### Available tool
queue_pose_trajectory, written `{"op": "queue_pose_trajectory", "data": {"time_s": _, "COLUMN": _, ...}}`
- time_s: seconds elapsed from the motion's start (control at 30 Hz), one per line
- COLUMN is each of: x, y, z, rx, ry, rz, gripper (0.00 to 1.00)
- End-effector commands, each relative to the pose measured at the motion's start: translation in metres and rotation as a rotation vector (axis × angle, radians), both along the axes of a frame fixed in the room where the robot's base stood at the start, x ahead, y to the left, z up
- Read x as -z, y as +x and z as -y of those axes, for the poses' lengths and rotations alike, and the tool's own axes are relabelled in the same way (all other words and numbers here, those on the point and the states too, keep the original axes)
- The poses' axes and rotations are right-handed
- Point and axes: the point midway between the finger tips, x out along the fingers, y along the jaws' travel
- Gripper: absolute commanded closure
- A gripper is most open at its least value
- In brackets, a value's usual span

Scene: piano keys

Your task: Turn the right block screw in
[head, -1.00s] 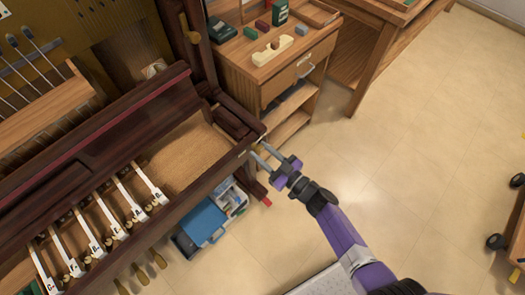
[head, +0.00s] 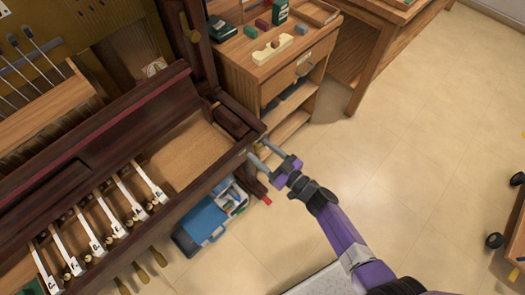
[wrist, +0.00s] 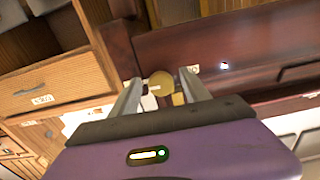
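A round brass screw head (wrist: 161,82) shows in the wrist view at the right end of the dark red-brown piano front. It sits between the two fingertips of my gripper (wrist: 160,77), with a small gap seen on each side. In the head view my gripper (head: 259,151) is at the right front corner of the piano (head: 205,192), its fingers pointing at the end block there. The fingers are apart and hold nothing that I can see. The screw is too small to make out in the head view. How deep it sits cannot be told.
A wooden cabinet (head: 262,72) with a drawer and shelves stands close beyond the piano's right end. A blue toolbox (head: 204,222) lies on the floor below the piano's front edge. White-topped keys (head: 105,213) lie to the left.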

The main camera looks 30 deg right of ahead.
Motion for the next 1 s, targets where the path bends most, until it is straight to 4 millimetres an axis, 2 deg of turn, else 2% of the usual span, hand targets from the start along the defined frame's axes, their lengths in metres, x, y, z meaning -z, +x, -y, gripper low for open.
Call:
{"op": "queue_pose_trajectory", "data": {"time_s": 0.17, "x": 0.000, "y": -0.002, "z": 0.001, "rx": 0.000, "ry": -0.001, "rz": 0.000, "gripper": 0.45}}
{"op": "queue_pose_trajectory", "data": {"time_s": 0.27, "x": 0.000, "y": -0.012, "z": 0.004, "rx": 0.000, "ry": -0.001, "rz": -0.001, "gripper": 0.45}}
{"op": "queue_pose_trajectory", "data": {"time_s": 0.5, "x": 0.001, "y": -0.049, "z": 0.016, "rx": 0.000, "ry": -0.002, "rz": -0.002, "gripper": 0.45}}
{"op": "queue_pose_trajectory", "data": {"time_s": 0.7, "x": 0.001, "y": -0.070, "z": 0.023, "rx": 0.000, "ry": -0.001, "rz": -0.001, "gripper": 0.45}}
{"op": "queue_pose_trajectory", "data": {"time_s": 1.0, "x": 0.000, "y": -0.074, "z": 0.024, "rx": 0.000, "ry": 0.000, "rz": 0.001, "gripper": 0.45}}
